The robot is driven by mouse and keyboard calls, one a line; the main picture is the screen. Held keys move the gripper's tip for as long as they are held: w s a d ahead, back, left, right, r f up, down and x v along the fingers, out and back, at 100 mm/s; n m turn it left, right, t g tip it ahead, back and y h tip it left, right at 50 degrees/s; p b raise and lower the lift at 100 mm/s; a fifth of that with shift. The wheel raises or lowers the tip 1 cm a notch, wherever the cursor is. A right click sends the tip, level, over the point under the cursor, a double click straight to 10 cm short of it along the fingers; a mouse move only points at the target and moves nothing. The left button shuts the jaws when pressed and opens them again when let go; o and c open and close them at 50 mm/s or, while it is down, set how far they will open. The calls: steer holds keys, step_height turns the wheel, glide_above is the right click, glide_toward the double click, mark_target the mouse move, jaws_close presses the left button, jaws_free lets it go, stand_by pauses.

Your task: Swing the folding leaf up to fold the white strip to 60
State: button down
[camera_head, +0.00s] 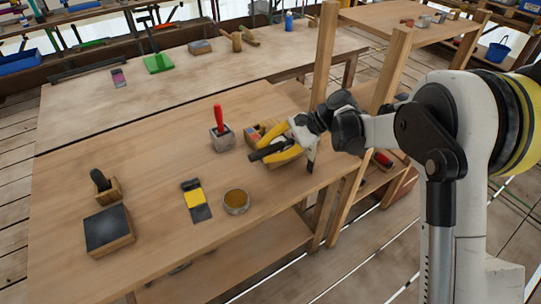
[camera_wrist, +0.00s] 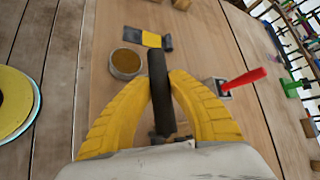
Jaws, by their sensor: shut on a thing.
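My gripper (camera_head: 278,150) is over the right part of the near bench, with yellow fingers. In the wrist view my gripper (camera_wrist: 161,82) is shut on a dark bar-like handle (camera_wrist: 159,100), which lies between the fingertips. The dark handle also shows in the head view (camera_head: 260,154), pointing left. What it belongs to is mostly hidden by the fingers. I cannot make out a folding leaf or a white strip in either view. A block with a black upright handle (camera_head: 107,187) stands at the bench's left, apart from my gripper.
A grey block with a red handle (camera_head: 221,138) stands left of my gripper. A round amber-filled tin (camera_head: 236,201) and a black-and-yellow item (camera_head: 196,200) lie nearer the front edge. A dark-topped block (camera_head: 109,230) is at front left. Wooden posts (camera_head: 390,70) rise behind my arm.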

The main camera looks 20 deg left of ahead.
steer(key=shift+w+a+r, duration=0.25)
steer(key=shift+w+a, duration=0.3)
steer(key=shift+a, duration=0.1)
steer(key=shift+w+a+r, duration=0.2)
steer(key=shift+w+a, duration=0.3)
steer(key=shift+a, duration=0.1)
steer(key=c, duration=1.2)
jaws_free()
steer(key=v, duration=1.2)
steer(key=shift+d, duration=0.1)
